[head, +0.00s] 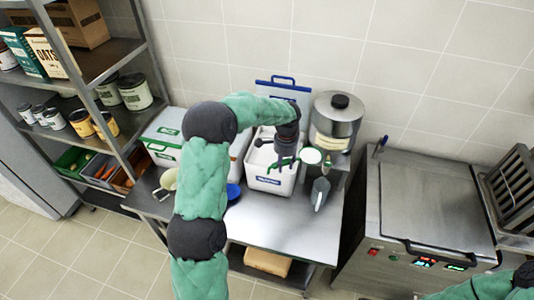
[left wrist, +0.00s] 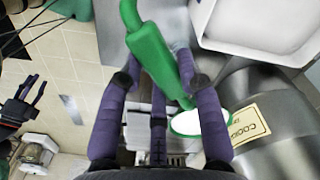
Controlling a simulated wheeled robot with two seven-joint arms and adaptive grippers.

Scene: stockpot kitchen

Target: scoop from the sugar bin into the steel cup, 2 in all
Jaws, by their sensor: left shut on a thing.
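My left gripper (head: 287,152) is shut on the green handle of a scoop (left wrist: 150,50), above the right side of a white bin with a blue label (head: 270,183). The label is too small to read, so I cannot tell if it is the sugar bin. The scoop's round bowl (head: 311,156) holds white material and hangs near the bin's right rim. A small grey metal vessel (head: 320,193), possibly the steel cup, stands right of the bin; its inside is hidden. My right gripper shows small in the left wrist view (left wrist: 32,88), its fingers apart and empty.
A large steel canister with a black knob (head: 336,122) stands behind right. A green-labelled white bin (head: 164,138) and a blue item (head: 233,192) are to the left. The steel counter's front (head: 285,228) is clear. A steel appliance (head: 430,205) stands further right.

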